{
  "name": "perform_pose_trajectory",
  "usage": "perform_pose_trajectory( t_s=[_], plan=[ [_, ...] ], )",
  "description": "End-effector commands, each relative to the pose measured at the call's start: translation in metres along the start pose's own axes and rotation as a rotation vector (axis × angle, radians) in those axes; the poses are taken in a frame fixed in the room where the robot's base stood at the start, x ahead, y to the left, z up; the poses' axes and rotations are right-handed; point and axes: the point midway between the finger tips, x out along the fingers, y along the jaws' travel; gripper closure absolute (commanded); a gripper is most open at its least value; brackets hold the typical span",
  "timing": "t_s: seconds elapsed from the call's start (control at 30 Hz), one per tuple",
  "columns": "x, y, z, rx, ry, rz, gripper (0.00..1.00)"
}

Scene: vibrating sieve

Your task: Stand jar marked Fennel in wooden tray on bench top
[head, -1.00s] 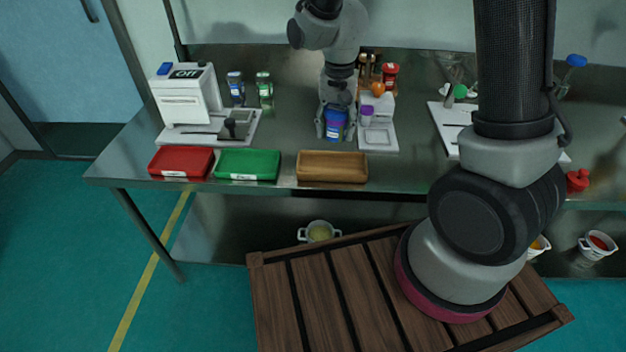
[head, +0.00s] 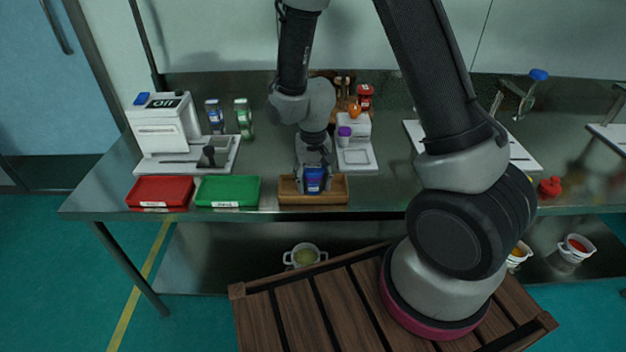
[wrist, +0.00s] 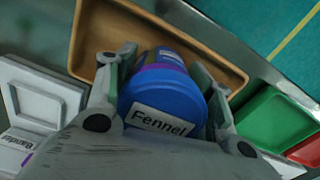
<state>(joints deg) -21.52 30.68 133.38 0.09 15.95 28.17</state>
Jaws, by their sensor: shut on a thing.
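The jar marked Fennel (head: 313,181) has a blue lid and a blue body. Its label reads "Fennel" in the wrist view (wrist: 160,120). My gripper (head: 313,186) is shut on it, with one finger on each side. The wooden tray (head: 338,198) is on the bench top near the front edge. The jar is over the tray in the head view, and the tray (wrist: 88,40) shows behind and around the jar in the wrist view. The jar looks upright. I cannot tell whether its base touches the tray floor.
A green tray (head: 228,192) and a red tray (head: 160,191) sit left of the wooden tray. A white scale (head: 357,157) with a purple-lidded jar stands behind right. Two jars (head: 243,118) stand near the white machine (head: 165,128). The bench front edge is close to the trays.

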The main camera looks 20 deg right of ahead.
Motion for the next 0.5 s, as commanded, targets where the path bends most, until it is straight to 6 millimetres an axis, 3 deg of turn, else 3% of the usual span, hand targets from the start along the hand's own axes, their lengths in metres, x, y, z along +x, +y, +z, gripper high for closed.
perform_pose_trajectory(
  t_s=[0.27, 0.3, 0.4, 0.5],
  plan=[
    [0.0015, 0.0000, 0.0000, 0.000, 0.000, 0.000, 0.78],
    [0.0022, 0.0000, -0.0001, 0.000, 0.000, 0.000, 0.46],
    [0.0018, -0.0001, -0.0001, 0.000, 0.000, 0.000, 0.28],
    [0.0018, -0.0001, -0.0001, 0.000, 0.000, 0.000, 0.26]
  ],
)
